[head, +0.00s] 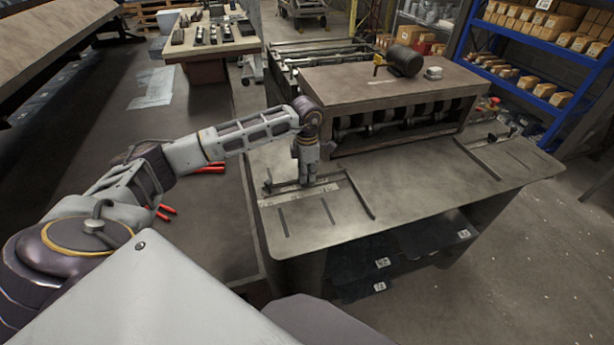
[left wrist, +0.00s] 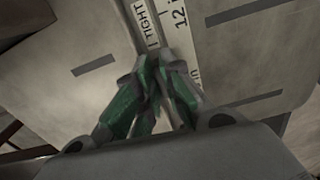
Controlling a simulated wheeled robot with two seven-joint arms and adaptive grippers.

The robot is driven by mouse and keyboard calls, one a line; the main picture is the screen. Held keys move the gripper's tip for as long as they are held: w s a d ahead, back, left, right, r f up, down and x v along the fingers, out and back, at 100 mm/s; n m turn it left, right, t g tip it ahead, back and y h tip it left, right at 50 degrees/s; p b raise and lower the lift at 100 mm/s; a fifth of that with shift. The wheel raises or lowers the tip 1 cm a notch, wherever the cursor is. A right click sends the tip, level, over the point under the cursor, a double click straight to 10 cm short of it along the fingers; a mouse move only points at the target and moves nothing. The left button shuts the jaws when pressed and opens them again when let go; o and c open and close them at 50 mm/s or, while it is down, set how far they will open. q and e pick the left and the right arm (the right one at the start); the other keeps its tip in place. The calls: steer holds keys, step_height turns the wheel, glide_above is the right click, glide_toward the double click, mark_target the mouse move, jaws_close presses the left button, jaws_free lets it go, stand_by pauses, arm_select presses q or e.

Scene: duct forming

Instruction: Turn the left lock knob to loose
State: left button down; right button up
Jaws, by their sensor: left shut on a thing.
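My left gripper (head: 307,182) points down over the left guide and its scale strip (head: 276,199) on the machine's table. In the left wrist view its green-padded fingers (left wrist: 154,80) are drawn together on something small between the tips. This fits the left lock knob, which the fingers hide, so its turn angle cannot be read. The word TIGHT is printed on the guide strip (left wrist: 143,22) just beyond the fingertips, beside a white ruler (left wrist: 180,32). My right gripper is not in view.
A second guide (head: 478,158) is at the table's right. The table's front middle (head: 400,205) is clear.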

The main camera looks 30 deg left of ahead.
arm_select(q)
steer(key=shift+n, duration=0.4)
steer(key=c, duration=1.5)
jaws_free()
steer(key=shift+c, duration=0.2)
step_height(320, 180, up, 12)
